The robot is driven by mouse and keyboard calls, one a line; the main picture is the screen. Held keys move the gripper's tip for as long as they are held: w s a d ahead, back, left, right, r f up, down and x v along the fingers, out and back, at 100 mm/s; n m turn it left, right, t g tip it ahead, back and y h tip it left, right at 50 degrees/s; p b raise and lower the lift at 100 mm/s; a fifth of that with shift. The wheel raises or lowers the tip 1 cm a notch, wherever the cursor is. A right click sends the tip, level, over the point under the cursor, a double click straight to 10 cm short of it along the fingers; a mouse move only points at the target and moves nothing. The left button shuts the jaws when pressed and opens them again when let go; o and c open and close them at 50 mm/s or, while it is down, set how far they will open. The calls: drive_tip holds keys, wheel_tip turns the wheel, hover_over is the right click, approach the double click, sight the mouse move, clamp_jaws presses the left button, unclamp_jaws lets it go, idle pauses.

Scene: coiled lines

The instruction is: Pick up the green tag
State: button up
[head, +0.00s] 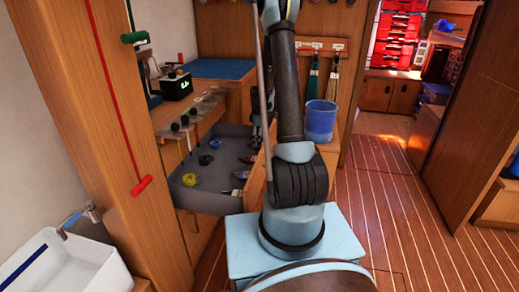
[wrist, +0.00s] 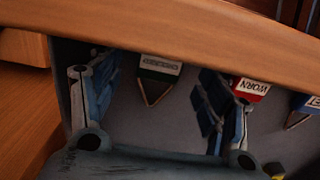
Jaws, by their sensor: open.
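The green tag (wrist: 158,76) shows in the wrist view as a small dark green pointed piece with a white lettered label, upside down. It lies on a grey surface just below a wooden edge. My gripper (wrist: 157,92) is open, with one blue-grey finger left of the tag and the other right of it. The tag shows between the fingers, apart from both; I cannot tell the height gap. In the head view my arm rises in the middle and hides much of the drawer's right side; I cannot make out the green tag there.
A red tag (wrist: 250,88) marked WORN lies close beside the right finger, and a blue tag (wrist: 302,108) is farther right. The wooden edge (wrist: 170,27) crosses above the fingers. The open grey drawer (head: 215,196) holds several small coils. A blue bucket (head: 320,121) stands right of my arm.

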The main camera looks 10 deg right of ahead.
drive_tip(key=shift+f, duration=1.2)
drive_tip(key=c, duration=1.1)
drive_tip(key=shift+r, duration=0.1)
wheel_tip(320, 180, up, 10)
drive_tip(key=shift+f, duration=0.1)
